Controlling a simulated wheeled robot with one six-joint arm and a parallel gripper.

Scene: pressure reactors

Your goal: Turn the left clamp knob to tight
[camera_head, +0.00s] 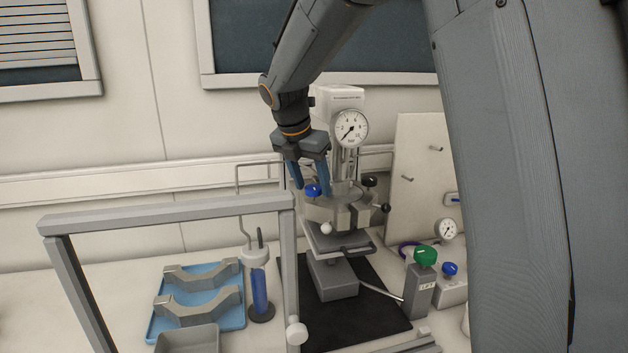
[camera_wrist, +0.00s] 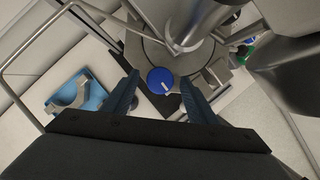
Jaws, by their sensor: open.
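The pressure reactor (camera_head: 343,215) stands on a black mat with a pressure gauge (camera_head: 351,128) at its top. A round blue knob (camera_head: 313,190) is on the left of the reactor head. In the wrist view the blue knob (camera_wrist: 160,80) shows from above, with a short white mark on its face. My gripper (camera_head: 311,189) is open, its blue fingers pointing down on either side of the blue knob. In the wrist view the gripper (camera_wrist: 160,84) has a visible gap between each finger and the knob. No label shows which knob is the left clamp knob.
A grey metal frame (camera_head: 165,211) stands in front at the left. Behind it, a blue tray (camera_head: 238,316) holds two grey clamp halves (camera_head: 200,305), next to a blue cylinder (camera_head: 260,290). A green-knobbed valve block (camera_head: 418,290) stands at the right. A pegboard (camera_head: 420,160) is behind.

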